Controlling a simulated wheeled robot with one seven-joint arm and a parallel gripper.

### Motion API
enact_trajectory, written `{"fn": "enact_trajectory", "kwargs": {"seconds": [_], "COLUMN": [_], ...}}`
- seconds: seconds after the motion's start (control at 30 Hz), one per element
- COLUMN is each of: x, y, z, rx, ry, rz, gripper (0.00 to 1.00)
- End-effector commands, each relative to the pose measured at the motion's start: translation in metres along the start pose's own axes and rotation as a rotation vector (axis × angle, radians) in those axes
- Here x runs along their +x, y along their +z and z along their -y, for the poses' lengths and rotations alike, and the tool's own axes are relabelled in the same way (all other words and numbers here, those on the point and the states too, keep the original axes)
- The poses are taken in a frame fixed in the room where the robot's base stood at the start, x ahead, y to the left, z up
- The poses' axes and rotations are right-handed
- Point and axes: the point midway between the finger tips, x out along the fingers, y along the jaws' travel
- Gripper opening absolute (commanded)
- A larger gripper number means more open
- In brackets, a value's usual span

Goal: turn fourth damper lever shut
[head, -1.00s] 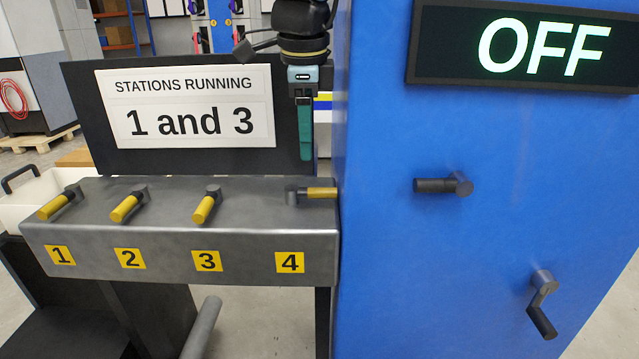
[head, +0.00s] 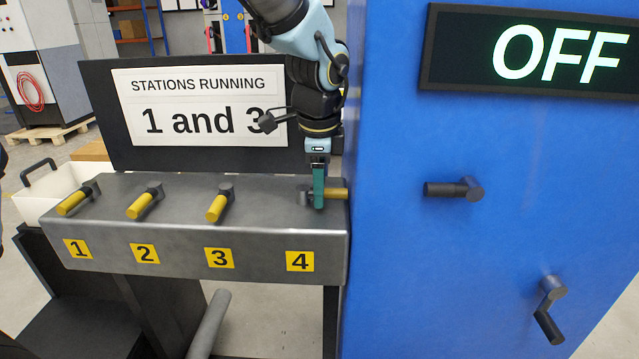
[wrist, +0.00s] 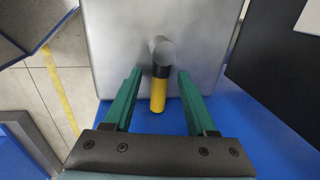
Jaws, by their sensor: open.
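The fourth damper lever (head: 337,194) has a yellow grip and a dark pivot, and sits above the label 4 (head: 300,261) on the grey box. It points right, toward the blue cabinet, unlike the other levers. My gripper (head: 319,203) is at this lever, its teal finger hiding part of it in the head view. In the wrist view the lever (wrist: 159,92) lies between the two open teal fingers of my gripper (wrist: 158,80), with a gap on each side. Levers 1 (head: 76,200), 2 (head: 144,203) and 3 (head: 218,206) point toward the front, slanting left.
A sign (head: 200,108) behind the levers reads "STATIONS RUNNING 1 and 3". The blue cabinet (head: 400,270) stands close on the right, with an OFF display (head: 555,54), a dark handle (head: 452,189) and a crank (head: 549,310). A white bin (head: 45,190) stands at left.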

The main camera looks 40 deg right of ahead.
Motion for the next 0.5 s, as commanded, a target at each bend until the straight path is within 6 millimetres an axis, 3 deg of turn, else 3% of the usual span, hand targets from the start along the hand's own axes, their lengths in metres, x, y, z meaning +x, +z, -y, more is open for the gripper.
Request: {"fn": "enact_trajectory", "kwargs": {"seconds": [0.07, 0.5], "x": [-0.0002, -0.0004], "y": [0.0, 0.0], "z": [0.0001, 0.0001], "rx": [0.0, 0.0], "ry": [0.0, 0.0], "rz": [0.0, 0.0], "gripper": [0.56, 0.06]}}
